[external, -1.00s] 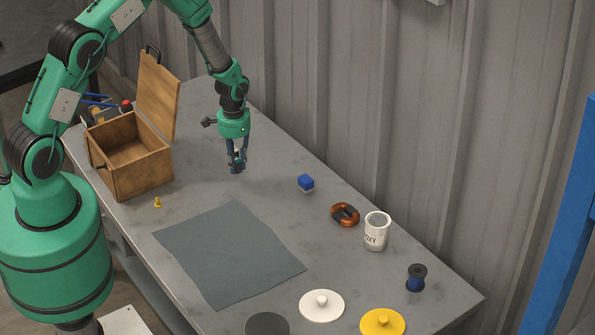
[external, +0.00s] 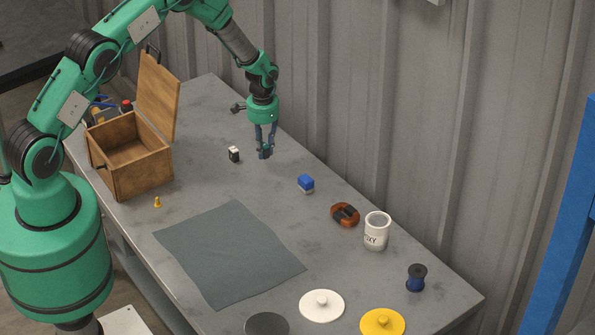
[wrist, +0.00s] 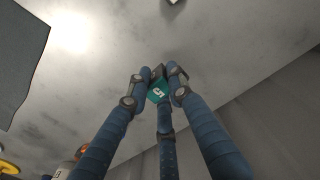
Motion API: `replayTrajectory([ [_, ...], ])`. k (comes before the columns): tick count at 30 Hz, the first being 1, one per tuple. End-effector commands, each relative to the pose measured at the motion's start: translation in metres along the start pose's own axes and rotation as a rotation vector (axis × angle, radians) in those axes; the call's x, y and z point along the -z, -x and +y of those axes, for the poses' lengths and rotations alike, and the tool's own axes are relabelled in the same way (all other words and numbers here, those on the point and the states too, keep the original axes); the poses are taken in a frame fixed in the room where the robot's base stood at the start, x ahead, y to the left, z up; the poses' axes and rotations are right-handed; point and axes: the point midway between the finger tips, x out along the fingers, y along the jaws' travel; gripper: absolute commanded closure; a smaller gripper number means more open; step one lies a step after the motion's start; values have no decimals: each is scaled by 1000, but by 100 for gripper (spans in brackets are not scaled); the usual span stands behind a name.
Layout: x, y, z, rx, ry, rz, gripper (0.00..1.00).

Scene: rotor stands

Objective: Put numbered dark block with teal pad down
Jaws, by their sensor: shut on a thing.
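The numbered dark block with a teal pad (wrist: 157,91) shows in the wrist view between my fingertips, with a white 5 on the teal. My gripper (wrist: 160,78) is shut on it, with fingers on its left, right and near sides. In the external view my gripper (external: 265,152) points down over the back part of the table, and the block is mostly hidden by the fingers. I cannot tell whether the block touches the tabletop.
A small black-and-white block (external: 234,154) stands just left of my gripper. An open wooden box (external: 130,160) and a grey mat (external: 230,252) are leftward and in front.

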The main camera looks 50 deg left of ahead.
Motion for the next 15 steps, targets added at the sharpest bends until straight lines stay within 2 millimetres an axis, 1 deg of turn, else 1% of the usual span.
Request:
replayTrajectory([
  [3,18,-2,-4,0,0,2,100],
  [7,30,-3,-6,0,0,1,100],
  [10,35,-4,-8,0,0,0,100],
  [15,38,-4,-8,0,0,0,100],
])
